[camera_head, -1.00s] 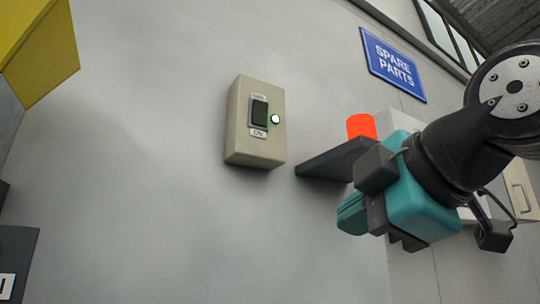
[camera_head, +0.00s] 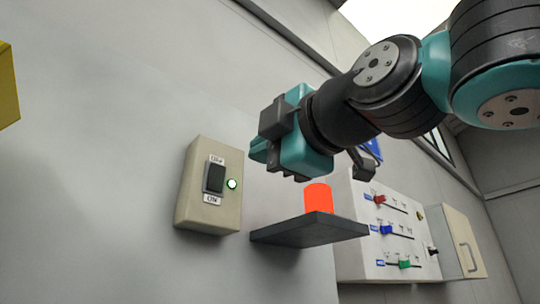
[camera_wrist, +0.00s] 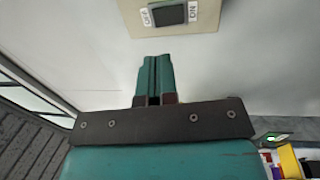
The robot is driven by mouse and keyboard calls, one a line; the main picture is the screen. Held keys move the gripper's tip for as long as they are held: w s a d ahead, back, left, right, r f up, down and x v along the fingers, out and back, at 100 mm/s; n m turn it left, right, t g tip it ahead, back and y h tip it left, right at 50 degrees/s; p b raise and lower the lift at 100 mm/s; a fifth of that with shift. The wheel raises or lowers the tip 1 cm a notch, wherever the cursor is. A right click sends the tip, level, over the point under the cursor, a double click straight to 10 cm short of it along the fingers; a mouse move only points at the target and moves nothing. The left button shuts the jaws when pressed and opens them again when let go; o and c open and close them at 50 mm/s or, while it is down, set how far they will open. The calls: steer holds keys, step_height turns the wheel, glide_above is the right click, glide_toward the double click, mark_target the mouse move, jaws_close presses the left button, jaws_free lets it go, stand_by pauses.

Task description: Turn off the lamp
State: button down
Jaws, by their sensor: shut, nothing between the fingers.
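A beige switch box (camera_head: 196,223) is fixed to the wall left of centre. Its black rocker (camera_head: 214,177) has a label above and an "ON" label below, and a small indicator (camera_head: 232,184) beside it glows green. A bright orange-red cylinder (camera_head: 318,200), perhaps the lamp, stands on a dark shelf to the right. My gripper (camera_head: 258,152) is shut and empty, up and right of the box and apart from it. In the wrist view my shut fingers (camera_wrist: 155,62) point toward the rocker (camera_wrist: 170,13), with a gap between.
The dark shelf (camera_head: 275,237) juts from the wall just right of the box, below my gripper. A white panel with coloured sliders (camera_head: 365,250) and a cabinet (camera_head: 463,240) stand further right.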

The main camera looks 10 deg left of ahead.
mark_target(220, 171)
steer(key=p+x, duration=0.5)
steer(key=x, duration=0.4)
steer(key=shift+w+a+r, duration=0.15)
steer(key=shift+a+r, duration=0.05)
steer(key=shift+a, duration=0.05)
steer(key=shift+w+a+f, duration=0.1)
steer(key=shift+w+a, duration=0.15)
steer(key=shift+a, duration=0.05)
